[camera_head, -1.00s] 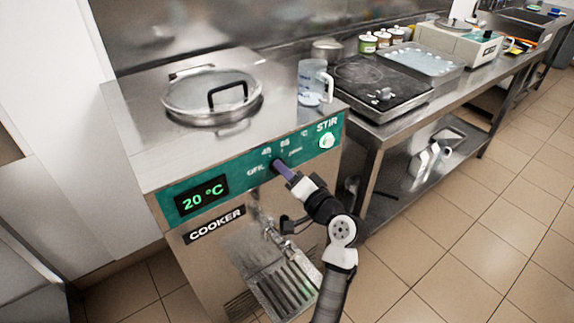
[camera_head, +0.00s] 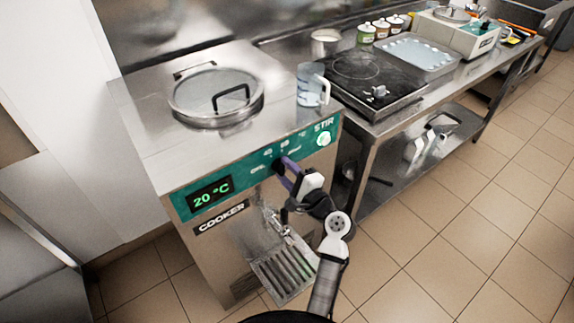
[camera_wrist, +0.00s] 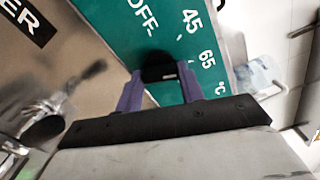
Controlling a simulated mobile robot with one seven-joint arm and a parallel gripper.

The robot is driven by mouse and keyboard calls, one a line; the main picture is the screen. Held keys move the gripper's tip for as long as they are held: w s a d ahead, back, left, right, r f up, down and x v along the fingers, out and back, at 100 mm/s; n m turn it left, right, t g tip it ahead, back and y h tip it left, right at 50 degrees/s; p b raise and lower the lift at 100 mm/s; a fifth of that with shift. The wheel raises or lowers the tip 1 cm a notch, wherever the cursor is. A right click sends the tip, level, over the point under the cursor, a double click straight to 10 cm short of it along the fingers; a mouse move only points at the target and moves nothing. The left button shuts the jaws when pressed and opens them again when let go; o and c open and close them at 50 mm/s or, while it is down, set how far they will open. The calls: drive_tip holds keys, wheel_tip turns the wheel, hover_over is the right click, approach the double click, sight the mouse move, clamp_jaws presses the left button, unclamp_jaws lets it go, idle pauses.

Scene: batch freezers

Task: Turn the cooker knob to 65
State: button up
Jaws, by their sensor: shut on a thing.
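The cooker (camera_head: 228,238) is a steel cabinet with a green front panel, a display (camera_head: 209,193) reading 20 °C and a lidded top. Its black knob (camera_wrist: 158,68) sits on the panel below printed OFF, 45 and 65 °C marks. In the wrist view the purple fingers of my gripper (camera_wrist: 158,80) stand on both sides of the knob, shut on it. In the head view the gripper (camera_head: 283,170) reaches the panel from the lower right and partly hides the knob. I cannot tell which mark the knob points at.
A STIR button (camera_head: 324,139) is right of the knob. A clear jug (camera_head: 312,86) stands on the cooker's right edge beside a round lid (camera_head: 216,93). A tap (camera_head: 277,222) and drip grate (camera_head: 284,272) are below. A counter with a hob (camera_head: 372,82) is right; the floor there is clear.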

drive_tip(key=shift+m+p, duration=0.4)
drive_tip(key=shift+m, duration=0.2)
drive_tip(key=o, duration=1)
drive_tip(key=b+v, duration=0.4)
drive_tip(key=v, duration=0.9)
drive_tip(key=shift+s+d, duration=0.25)
drive_tip(key=shift+s, duration=0.1)
